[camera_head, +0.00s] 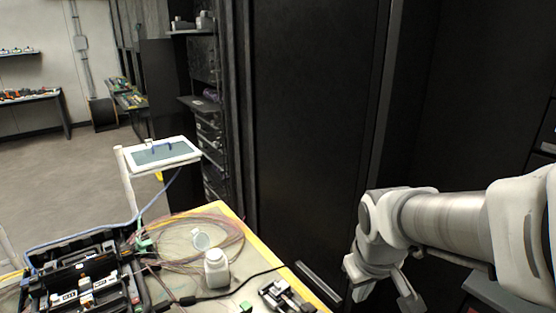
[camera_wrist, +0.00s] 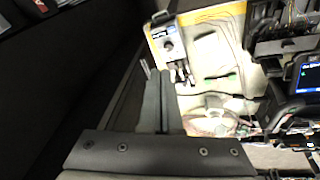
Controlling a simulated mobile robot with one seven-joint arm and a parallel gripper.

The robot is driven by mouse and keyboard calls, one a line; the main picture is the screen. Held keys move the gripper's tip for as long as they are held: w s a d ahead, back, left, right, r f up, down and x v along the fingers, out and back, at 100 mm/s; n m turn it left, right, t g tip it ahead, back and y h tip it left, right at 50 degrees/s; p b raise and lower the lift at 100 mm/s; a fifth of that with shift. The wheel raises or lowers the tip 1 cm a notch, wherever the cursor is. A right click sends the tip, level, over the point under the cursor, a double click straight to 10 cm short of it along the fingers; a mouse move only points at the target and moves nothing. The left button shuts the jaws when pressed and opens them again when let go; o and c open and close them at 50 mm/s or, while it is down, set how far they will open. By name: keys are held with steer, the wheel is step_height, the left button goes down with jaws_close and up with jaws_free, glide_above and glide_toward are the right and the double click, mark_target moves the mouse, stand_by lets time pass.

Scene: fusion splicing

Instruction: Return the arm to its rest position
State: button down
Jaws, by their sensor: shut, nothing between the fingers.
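My arm (camera_head: 455,222) reaches in from the right side of the head view, in front of the dark cabinets and to the right of the work table. Its wrist (camera_head: 375,245) bends downward beyond the table's right edge. In the wrist view my gripper (camera_wrist: 160,76) is shut with its fingers together and nothing between them. The fingers point toward the table's edge and appear apart from the things on it. The gripper's fingertips cannot be made out clearly in the head view.
The yellow-edged work table (camera_head: 245,228) holds a white bottle (camera_head: 216,268), coiled fibre, a small black tool (camera_head: 280,296) and an open black case (camera_head: 80,283). A white-framed tablet (camera_head: 160,152) stands behind. Tall dark cabinets (camera_head: 310,120) stand close behind my arm.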

steer(key=s+r+m+t, duration=0.2)
steer(key=s+r+m, duration=0.1)
steer(key=s+r, duration=0.5)
steer(key=shift+s+a+y, duration=0.3)
steer(key=shift+s+a, duration=0.15)
stand_by(1.8)
